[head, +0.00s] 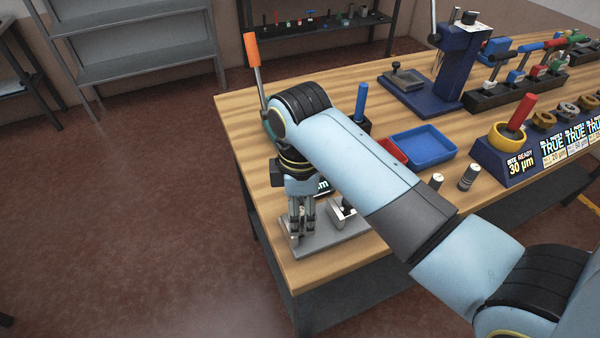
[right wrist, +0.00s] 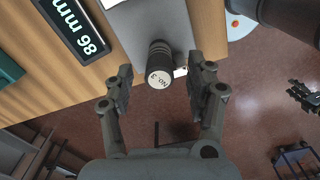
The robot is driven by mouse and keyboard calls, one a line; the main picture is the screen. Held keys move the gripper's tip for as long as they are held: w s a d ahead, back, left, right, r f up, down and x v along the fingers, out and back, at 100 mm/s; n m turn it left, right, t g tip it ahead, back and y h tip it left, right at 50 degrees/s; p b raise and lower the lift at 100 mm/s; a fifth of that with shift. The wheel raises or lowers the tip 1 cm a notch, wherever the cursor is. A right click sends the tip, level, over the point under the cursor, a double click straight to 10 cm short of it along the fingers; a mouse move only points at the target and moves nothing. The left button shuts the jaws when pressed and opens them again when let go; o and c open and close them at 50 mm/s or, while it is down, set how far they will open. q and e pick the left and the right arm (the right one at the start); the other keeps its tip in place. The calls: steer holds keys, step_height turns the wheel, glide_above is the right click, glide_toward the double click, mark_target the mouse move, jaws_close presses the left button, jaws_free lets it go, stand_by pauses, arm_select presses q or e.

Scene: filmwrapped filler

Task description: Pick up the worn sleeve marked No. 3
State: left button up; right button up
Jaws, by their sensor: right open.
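The worn sleeve marked No. 3 (right wrist: 159,67) shows in the right wrist view as a dark, ribbed cylinder with a pale marked end. It is at a grey plate (right wrist: 157,22), which also shows in the head view (head: 335,240). My right gripper (head: 300,230) points down over this plate at the table's near left corner. Its fingers are open, one on each side of the sleeve, with gaps visible on both sides. In the head view the fingers mostly hide the sleeve. A dark jointed shape at the right edge of the right wrist view may be my left gripper; its jaws are unclear.
An 86 mm display (right wrist: 72,27) stands close by the plate. Two small cylinders (head: 437,181) (head: 467,177), a blue tray (head: 422,147) and a blue press (head: 455,65) stand farther along. An orange-handled tool (head: 252,52) rises behind my right wrist.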

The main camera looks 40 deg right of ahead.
steer(key=shift+w+f, duration=0.1)
steer(key=shift+f, duration=0.15)
steer(key=c, duration=1.1)
jaws_close()
steer(key=shift+r, duration=0.1)
